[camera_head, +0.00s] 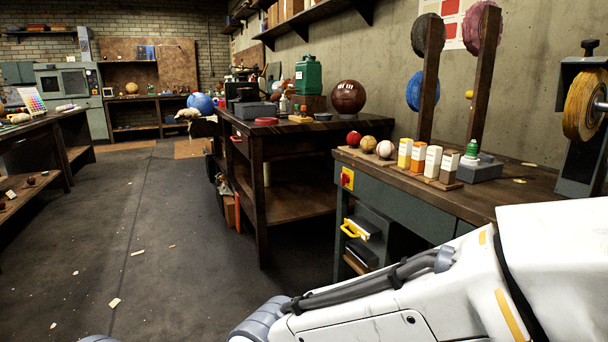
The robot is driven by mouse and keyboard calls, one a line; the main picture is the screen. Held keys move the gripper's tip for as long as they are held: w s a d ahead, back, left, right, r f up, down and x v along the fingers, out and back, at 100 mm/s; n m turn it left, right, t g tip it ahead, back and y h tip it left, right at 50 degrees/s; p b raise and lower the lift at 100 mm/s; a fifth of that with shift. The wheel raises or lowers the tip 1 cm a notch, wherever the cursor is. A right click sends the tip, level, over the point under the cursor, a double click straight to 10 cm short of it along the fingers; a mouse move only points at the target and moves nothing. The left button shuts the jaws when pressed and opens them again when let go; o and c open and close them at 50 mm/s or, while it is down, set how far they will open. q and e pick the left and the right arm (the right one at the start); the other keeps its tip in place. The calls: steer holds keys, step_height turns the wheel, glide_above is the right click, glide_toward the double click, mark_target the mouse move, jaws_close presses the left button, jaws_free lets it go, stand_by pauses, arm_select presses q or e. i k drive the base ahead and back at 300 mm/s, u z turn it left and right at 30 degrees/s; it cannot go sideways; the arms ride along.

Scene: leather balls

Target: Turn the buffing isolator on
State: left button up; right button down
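A small yellow plate with a red knob (347,178) is on the left front corner of the green workbench (398,205) at the right. Below it, a dark grey box (372,222) with a yellow handle (353,230) is fixed under the bench top. I cannot tell for certain which of the two is the buffing isolator, or read either one's position. A tan buffing wheel (583,105) stands on the bench at the far right. My white arm crosses the lower right, in front of the bench's lower part. Neither of my grippers is in view.
A dark wooden table (290,140) stands behind, with a brown ball (348,97). The floor (150,240) at the left is mostly clear.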

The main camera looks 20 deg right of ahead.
mark_target(345, 177)
steer(key=i, duration=0.75)
steer(key=z, duration=0.6)
steer(key=i, duration=0.6)
steer(key=z, duration=0.45)
